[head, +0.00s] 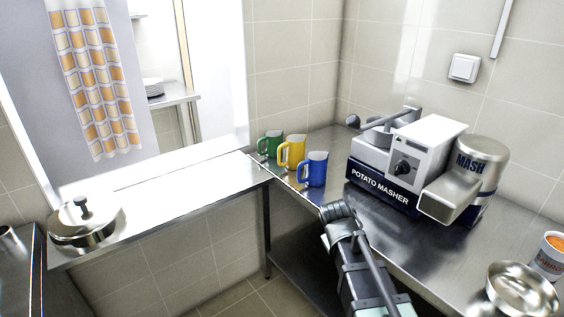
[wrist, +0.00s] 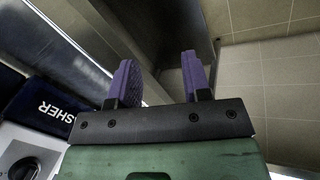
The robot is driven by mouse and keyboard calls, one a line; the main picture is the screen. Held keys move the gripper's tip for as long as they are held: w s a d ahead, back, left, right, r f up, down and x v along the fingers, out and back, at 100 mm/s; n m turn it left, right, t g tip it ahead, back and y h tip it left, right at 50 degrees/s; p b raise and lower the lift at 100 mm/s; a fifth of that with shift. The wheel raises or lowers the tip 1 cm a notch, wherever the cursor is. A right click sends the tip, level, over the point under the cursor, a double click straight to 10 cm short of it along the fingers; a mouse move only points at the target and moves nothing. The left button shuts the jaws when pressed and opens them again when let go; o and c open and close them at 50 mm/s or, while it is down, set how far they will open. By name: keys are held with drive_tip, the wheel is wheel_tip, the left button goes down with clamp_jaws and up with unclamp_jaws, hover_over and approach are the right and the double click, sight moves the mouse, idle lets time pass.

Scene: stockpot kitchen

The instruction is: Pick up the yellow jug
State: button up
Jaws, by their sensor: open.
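The yellow jug (head: 291,152) stands upright on the steel counter, between the green jug (head: 270,144) and the blue jug (head: 313,169). Part of its right side is hidden behind the blue jug. My gripper shows in the wrist view with its two purple fingers (wrist: 160,82) apart and nothing between them. In the head view my arm rises from the lower middle, its end near the counter's front edge, below and right of the jugs and apart from them. The fingertips are not clear in the head view. No jug shows in the wrist view.
A potato masher machine (head: 400,165) stands right of the jugs; its lettering shows in the wrist view (wrist: 52,108). A metal bowl (head: 520,290) and a labelled can (head: 550,255) are at the lower right. A lidded pot (head: 85,225) stands on the left counter. The counter between is clear.

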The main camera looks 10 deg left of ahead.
drive_tip(key=w+a+n+t+h+b, duration=0.1)
drive_tip(key=w+a+n+t+b, duration=0.1)
drive_tip(key=w, duration=0.4)
drive_tip(key=w+a+n+t+h+b, duration=0.1)
drive_tip(key=w+a+n+t, duration=0.1)
drive_tip(key=w+a+n, duration=0.3)
drive_tip(key=w+a+n+t+h+b, duration=0.1)
drive_tip(key=w+a+n+t+b, duration=0.1)
drive_tip(key=w, duration=0.5)
drive_tip(key=shift+w+a+f+n+t+b, duration=0.1)
drive_tip(key=shift+w+a+n+t+b, duration=0.1)
drive_tip(key=shift+a+n, duration=0.2)
drive_tip(key=shift+w+a+f+n+t+b, duration=0.1)
drive_tip(key=shift+a+n+t, duration=0.15)
drive_tip(key=shift+a, duration=0.25)
drive_tip(key=n+t+y+b, duration=0.2)
drive_tip(key=n+t, duration=0.7)
drive_tip(key=n, duration=1)
approach(279, 153)
drive_tip(key=shift+m+g, duration=0.25)
drive_tip(key=shift+m, duration=0.1)
drive_tip(key=x, duration=1.1)
drive_tip(key=shift+a+f, duration=0.2)
drive_tip(key=shift+f, duration=0.15)
drive_tip(key=shift+s, duration=0.1)
clamp_jaws()
